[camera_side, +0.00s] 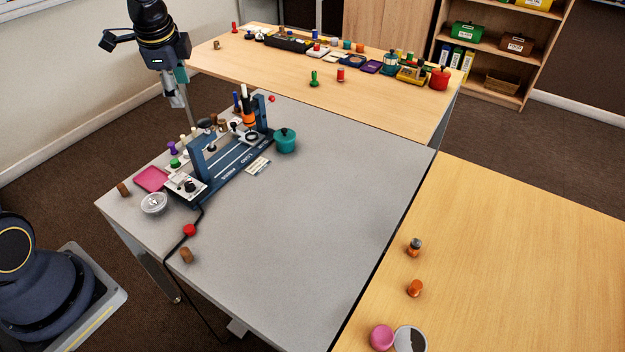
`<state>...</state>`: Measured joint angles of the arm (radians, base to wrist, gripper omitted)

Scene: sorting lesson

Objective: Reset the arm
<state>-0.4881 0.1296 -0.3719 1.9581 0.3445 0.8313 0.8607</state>
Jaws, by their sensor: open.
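My gripper (177,97) hangs at the upper left, pointing down, under the dark wrist of my arm. It is high above the far left side of the grey table (330,190). It is open, and no object shows between its fingers, which look small here. The blue fixture (237,166) on the grey table stands below and to the right of it, apart from it.
A teal pot (285,141), a pink tray (151,179), a glass bowl (153,203) and a red button (189,230) surround the fixture. The grey table's right half is clear. A wooden table (270,68) behind holds many objects; another wooden table (520,260) stands right.

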